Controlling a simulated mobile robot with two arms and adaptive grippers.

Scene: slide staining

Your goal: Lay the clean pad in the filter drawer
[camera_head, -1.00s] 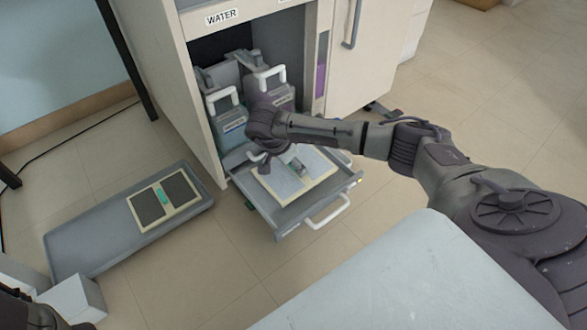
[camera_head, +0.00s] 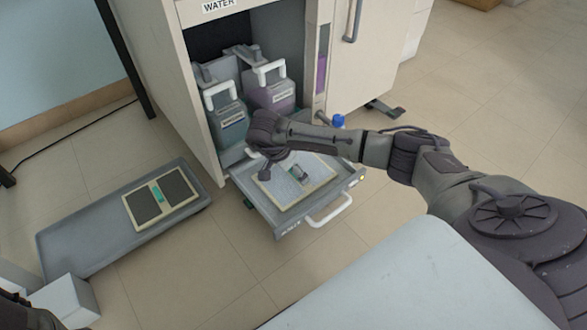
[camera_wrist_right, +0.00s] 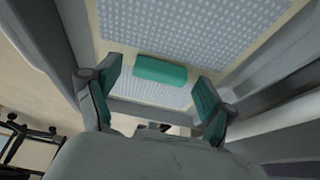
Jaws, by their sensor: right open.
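The clean pad (camera_head: 322,167), pale blue with a cream frame, lies flat in the pulled-out filter drawer (camera_head: 284,221). My right gripper (camera_head: 272,171) is above the pad's left part and hides some of it. In the right wrist view my right gripper (camera_wrist_right: 160,84) is open, its green fingertips spread to either side of the pad's green tab (camera_wrist_right: 161,71) and apart from it. The pale pad (camera_wrist_right: 185,28) fills the top of that view. My left gripper is not in view.
A dark used-looking pad (camera_head: 183,186) with a cream frame lies in a grey tray (camera_head: 75,235) on the floor at left. Jugs with white handles (camera_head: 228,122) stand in the cabinet (camera_head: 158,70) behind the drawer. A pale surface (camera_head: 420,290) fills the front right.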

